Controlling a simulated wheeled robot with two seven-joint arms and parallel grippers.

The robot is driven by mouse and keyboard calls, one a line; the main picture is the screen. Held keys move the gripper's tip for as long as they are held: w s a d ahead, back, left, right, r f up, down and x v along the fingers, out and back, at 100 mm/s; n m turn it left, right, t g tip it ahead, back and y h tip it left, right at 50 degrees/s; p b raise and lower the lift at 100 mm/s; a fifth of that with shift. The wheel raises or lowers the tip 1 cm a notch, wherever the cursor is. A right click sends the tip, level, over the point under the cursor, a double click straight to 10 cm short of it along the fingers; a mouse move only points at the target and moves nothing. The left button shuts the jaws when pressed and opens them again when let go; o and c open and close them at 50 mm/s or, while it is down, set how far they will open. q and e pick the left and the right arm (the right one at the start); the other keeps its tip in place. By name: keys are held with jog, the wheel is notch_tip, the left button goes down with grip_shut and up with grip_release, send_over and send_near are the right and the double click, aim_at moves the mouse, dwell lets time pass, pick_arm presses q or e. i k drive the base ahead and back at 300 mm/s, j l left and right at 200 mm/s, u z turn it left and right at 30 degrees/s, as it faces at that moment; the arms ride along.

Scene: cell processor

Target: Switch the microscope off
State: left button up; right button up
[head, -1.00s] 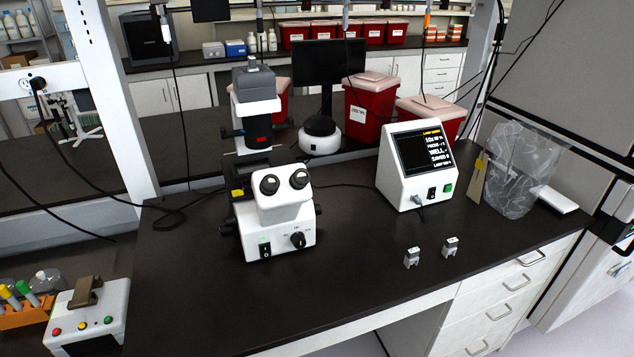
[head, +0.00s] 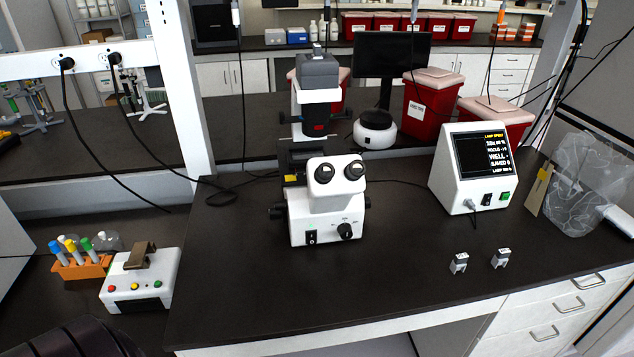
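The white and grey microscope (head: 345,222) stands upright on the dark bench, a little left of the controller, with its two eyepieces facing me. On its front base is a black rocker switch (head: 311,238) at the left, with a small green light just above it, and a black knob (head: 345,231) at the right. The white controller box (head: 452,183) to the right has a lit screen (head: 482,155), a black switch and a green button. Neither of my grippers is in view, and nothing touches the microscope.
Two small grey-white pieces (head: 459,263) lie at the front right. A clear bag (head: 583,185) stands at the right edge. A white box with coloured buttons (head: 165,268) and an orange tube rack (head: 82,268) sit at the left. The bench front before the microscope is clear.

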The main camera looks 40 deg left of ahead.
aim_at(311, 236)
jog(key=k+l+u, duration=0.2)
jog(key=u, duration=0.3)
jog(key=k+l+u, duration=0.3)
jog(key=u, duration=0.2)
